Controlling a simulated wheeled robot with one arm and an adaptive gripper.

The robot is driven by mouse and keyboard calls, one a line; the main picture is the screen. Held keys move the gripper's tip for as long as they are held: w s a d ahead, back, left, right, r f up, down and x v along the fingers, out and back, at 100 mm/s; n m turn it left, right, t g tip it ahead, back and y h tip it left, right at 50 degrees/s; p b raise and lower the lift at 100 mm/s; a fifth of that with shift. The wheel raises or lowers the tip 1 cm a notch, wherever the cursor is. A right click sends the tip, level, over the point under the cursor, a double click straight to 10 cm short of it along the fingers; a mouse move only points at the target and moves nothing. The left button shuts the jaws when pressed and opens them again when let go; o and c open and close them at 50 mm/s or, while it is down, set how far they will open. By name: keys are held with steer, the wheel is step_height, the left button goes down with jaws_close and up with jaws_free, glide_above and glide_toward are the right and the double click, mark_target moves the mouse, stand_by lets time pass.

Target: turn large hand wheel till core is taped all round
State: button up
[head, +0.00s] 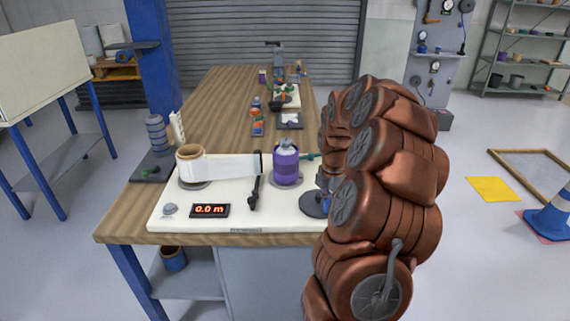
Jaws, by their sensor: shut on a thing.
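The film unit's white base plate (230,218) lies at the table's near end. On its left stands a roll of pale film (190,167); a white strip runs right from it to a dark upright bar. The purple core (286,167) stands on a round grey disc right of the bar. A dark blue-grey disc that looks like the large hand wheel (312,205) is at the plate's right edge, partly hidden by my arm. My gripper (325,184) is mostly hidden behind my copper arm; what shows of it is at this wheel, shut on it. Its fingers cannot be made out.
A red-digit display (209,210) reads 0.0 m beside a grey knob (169,209). A dark lever (254,195) stands before the core. Small parts lie further along the wooden table (225,95). A blue cone (550,215) stands on the floor at right.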

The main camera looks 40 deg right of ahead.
steer(key=shift+d, duration=0.15)
steer(key=shift+d, duration=0.95)
steer(key=shift+p, duration=0.3)
steer(key=shift+o, duration=0.4)
steer(key=shift+w+d+r, duration=0.15)
steer(key=shift+d, duration=0.45)
steer(key=shift+w+d+p, duration=0.1)
steer(key=shift+d+p, duration=0.05)
steer(key=shift+p, duration=0.15)
jaws_close()
steer(key=shift+d, duration=0.35)
